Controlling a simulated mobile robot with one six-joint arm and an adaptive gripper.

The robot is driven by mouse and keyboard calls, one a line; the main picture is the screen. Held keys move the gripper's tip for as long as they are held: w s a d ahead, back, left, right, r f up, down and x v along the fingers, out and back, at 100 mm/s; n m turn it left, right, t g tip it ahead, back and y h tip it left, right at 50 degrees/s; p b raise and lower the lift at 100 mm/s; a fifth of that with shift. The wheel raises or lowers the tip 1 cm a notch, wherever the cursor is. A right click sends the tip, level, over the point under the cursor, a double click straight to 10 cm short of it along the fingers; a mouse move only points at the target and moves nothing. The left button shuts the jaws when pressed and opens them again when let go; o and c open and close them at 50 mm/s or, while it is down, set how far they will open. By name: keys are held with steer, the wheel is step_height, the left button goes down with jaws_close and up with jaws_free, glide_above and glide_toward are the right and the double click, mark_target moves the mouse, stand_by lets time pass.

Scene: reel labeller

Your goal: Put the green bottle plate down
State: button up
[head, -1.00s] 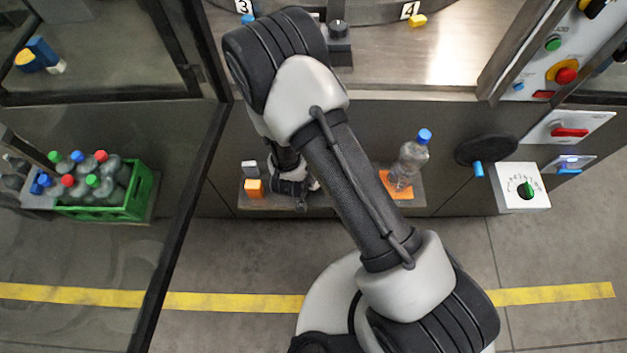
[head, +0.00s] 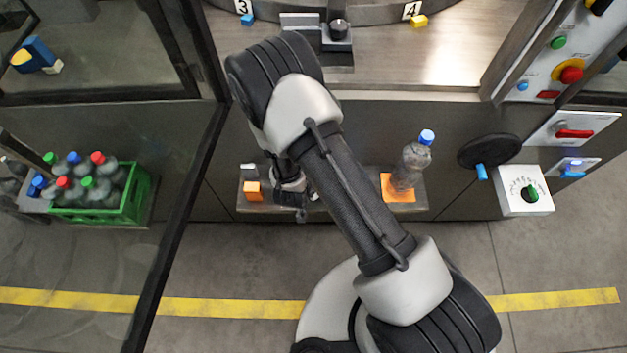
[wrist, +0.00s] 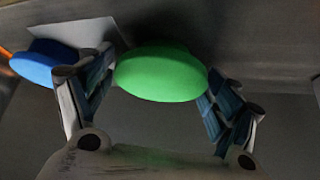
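A rounded green piece, which I take for the green bottle plate (wrist: 160,73), sits between the fingers of my gripper (wrist: 158,88) in the wrist view. Both fingertips meet its edges, so my gripper looks shut on it; its underside is hidden. A blue rounded piece (wrist: 48,63) is just outside the left finger, with a pale sheet or plate behind it. In the head view my gripper (head: 292,190) is low at the shelf (head: 330,203), partly behind my arm, and the green plate cannot be made out there.
On the shelf, an orange block (head: 253,191) is left of my gripper. A clear bottle with a blue cap (head: 411,165) stands on an orange square at right. A green crate (head: 135,200) of bottles is at far left. A control box (head: 523,190) is right.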

steer(key=shift+o, duration=0.8)
steer(key=shift+s+a+r+p, duration=0.1)
steer(key=shift+r+p, duration=0.25)
steer(key=shift+r, duration=0.2)
steer(key=p+v, duration=0.4)
steer(key=v, duration=0.7)
steer(key=w+a+r+y, duration=0.2)
steer(key=r, duration=0.5)
steer(key=w+a+r+y, duration=0.1)
steer(key=w+r+y, duration=0.1)
steer(key=r, duration=0.4)
step_height(320, 180, up, 13)
steer(key=s+d+n+g+y, duration=0.1)
steer(key=s+d+n, duration=0.1)
steer(key=d, duration=0.1)
steer(key=s+d+r+n+h, duration=0.2)
steer(key=s+d+r, duration=1)
steer(key=s+d, duration=0.3)
steer(key=shift+s+r+n, duration=0.3)
steer(key=shift+s+r, duration=0.1)
steer(key=shift+s, duration=0.35)
